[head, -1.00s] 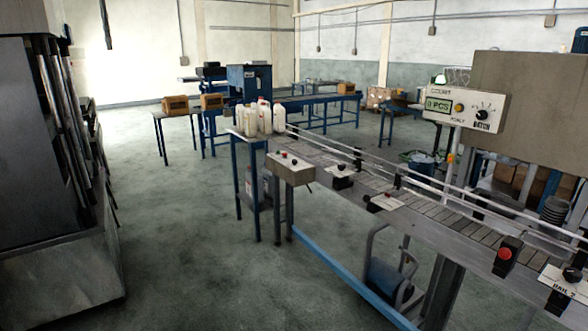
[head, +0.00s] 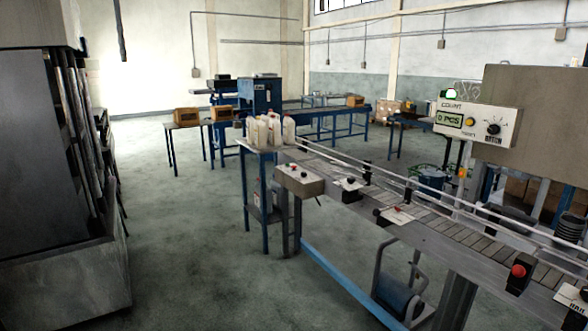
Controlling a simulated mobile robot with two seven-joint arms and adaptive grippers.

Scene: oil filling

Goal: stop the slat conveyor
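The slat conveyor (head: 440,223) runs from the middle of the head view to the lower right, with grey slats between rails. A grey control box (head: 300,180) with small buttons, one of them red, is fixed at its far left end. A black box with a red button (head: 518,271) is on the conveyor's near side at the lower right. Small plates with dark knobs sit along the near side. Whether the slats move cannot be told. Neither of my grippers is in view.
Several white bottles (head: 263,131) stand on a small table at the conveyor's far end. A counter panel (head: 478,121) reading 0 PCS stands behind it. A dark machine (head: 60,190) fills the left side. The floor (head: 195,240) between is clear.

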